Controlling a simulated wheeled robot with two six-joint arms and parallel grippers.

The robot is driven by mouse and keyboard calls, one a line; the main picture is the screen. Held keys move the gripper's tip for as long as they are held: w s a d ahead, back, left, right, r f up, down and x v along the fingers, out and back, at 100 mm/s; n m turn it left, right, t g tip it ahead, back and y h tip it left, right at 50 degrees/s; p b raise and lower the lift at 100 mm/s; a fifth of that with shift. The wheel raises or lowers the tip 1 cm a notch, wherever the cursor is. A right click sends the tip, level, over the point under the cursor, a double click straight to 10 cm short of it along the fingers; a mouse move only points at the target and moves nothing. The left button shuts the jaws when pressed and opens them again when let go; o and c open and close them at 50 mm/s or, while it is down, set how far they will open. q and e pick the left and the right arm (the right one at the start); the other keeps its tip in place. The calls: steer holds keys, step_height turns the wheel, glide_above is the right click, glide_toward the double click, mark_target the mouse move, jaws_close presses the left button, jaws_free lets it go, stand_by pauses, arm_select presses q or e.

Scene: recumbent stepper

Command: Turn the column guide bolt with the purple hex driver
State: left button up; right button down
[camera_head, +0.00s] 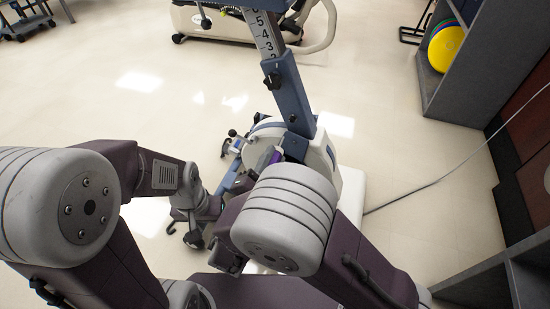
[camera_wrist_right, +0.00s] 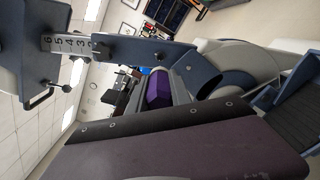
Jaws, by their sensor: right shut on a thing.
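The purple hex driver (camera_wrist_right: 158,89) is held in my right gripper (camera_wrist_right: 172,90), which is shut on it. In the head view a small purple part of the driver (camera_head: 273,157) shows close to the foot of the stepper's blue column (camera_head: 291,95). My right wrist and arm hide most of that gripper there. The column carries a dark knob (camera_head: 271,80), seen also in the wrist view (camera_wrist_right: 101,48). I cannot make out the guide bolt surely, nor whether the driver touches it. My left gripper (camera_head: 197,213) is low, left of the stepper; its jaws are unclear.
The stepper's white and blue body (camera_head: 325,150) stands around the column foot. Another exercise machine (camera_head: 225,20) stands behind. A grey shelf (camera_head: 465,85) with coloured discs (camera_head: 444,47) is at right. A cable (camera_head: 430,182) crosses the floor. The floor at left is mostly free.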

mark_target(283, 139)
steer(key=shift+r, duration=0.1)
steer(key=shift+x, duration=3.25)
steer(key=shift+w+d, duration=0.2)
steer(key=shift+w, duration=0.2)
steer(key=m+b, duration=0.3)
steer(key=b, duration=0.1)
steer(key=m+b, duration=0.3)
steer(key=b, duration=0.1)
steer(key=m+b, duration=0.3)
steer(key=b, duration=0.1)
steer(key=shift+f, duration=0.3)
steer(key=shift+r+m, duration=0.35)
steer(key=shift+m, duration=0.85)
steer(key=m, duration=0.9)
steer(key=shift+v, duration=2.95)
